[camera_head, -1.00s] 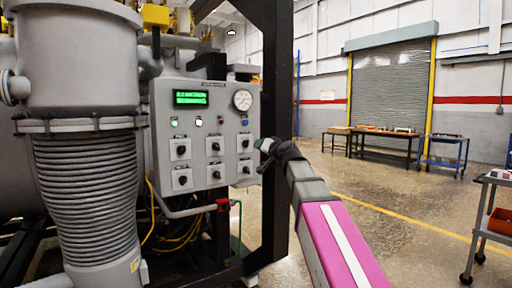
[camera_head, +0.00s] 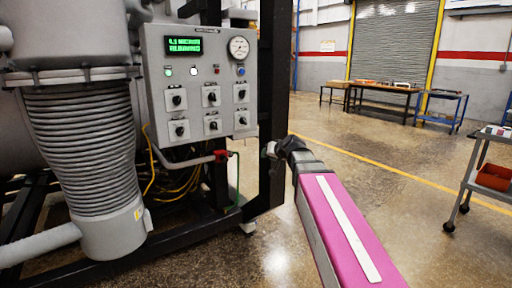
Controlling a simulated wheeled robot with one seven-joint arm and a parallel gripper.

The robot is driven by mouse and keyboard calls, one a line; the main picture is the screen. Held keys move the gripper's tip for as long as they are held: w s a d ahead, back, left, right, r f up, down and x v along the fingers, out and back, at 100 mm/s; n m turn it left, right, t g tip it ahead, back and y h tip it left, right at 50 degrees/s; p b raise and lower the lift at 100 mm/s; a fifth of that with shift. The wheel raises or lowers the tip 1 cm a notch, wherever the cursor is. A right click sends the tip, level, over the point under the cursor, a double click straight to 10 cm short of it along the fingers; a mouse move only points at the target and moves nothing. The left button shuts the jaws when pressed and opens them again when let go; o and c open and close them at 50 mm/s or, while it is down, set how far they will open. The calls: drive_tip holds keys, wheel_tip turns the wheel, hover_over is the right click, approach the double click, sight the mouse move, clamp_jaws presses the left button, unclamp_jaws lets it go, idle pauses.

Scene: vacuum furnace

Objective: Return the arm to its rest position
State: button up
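My arm reaches up from the bottom right, with a pink panel and white stripe on its near link. My gripper (camera_head: 269,150) is at its far end, small and partly hidden by the dark wrist. It appears in front of the black frame post, below and right of the control panel (camera_head: 158,103). No held object shows, and its fingers are too small to tell open from shut. The panel has a lit green display (camera_head: 184,45), a round gauge (camera_head: 239,47) and several black rotary switches.
A large grey vessel with a ribbed bellows (camera_head: 82,150) stands left. A black post (camera_head: 273,90) rises beside the panel. A cart with a red bin (camera_head: 494,177) is at right. Work tables (camera_head: 385,101) stand near the shutter. The floor between is clear.

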drive_tip(key=s+d+f+g+h, duration=0.2)
drive_tip(key=s+f, duration=0.5)
drive_tip(key=f, duration=0.4)
drive_tip(key=s+d+f+g+h, duration=0.2)
drive_tip(key=s+d+f+g, duration=0.2)
drive_tip(key=s+d+f, duration=0.3)
drive_tip(key=s+d+f+m+g+h, duration=0.1)
drive_tip(key=s+d+f+g+h, duration=0.1)
drive_tip(key=s+f, duration=0.6)
wheel_tip(320, 180, down, 8)
drive_tip(key=shift+s+d+r+g+h, duration=0.35)
drive_tip(key=shift+d+g, duration=0.55)
drive_tip(key=shift+d, duration=0.3)
drive_tip(key=shift+f, duration=0.1)
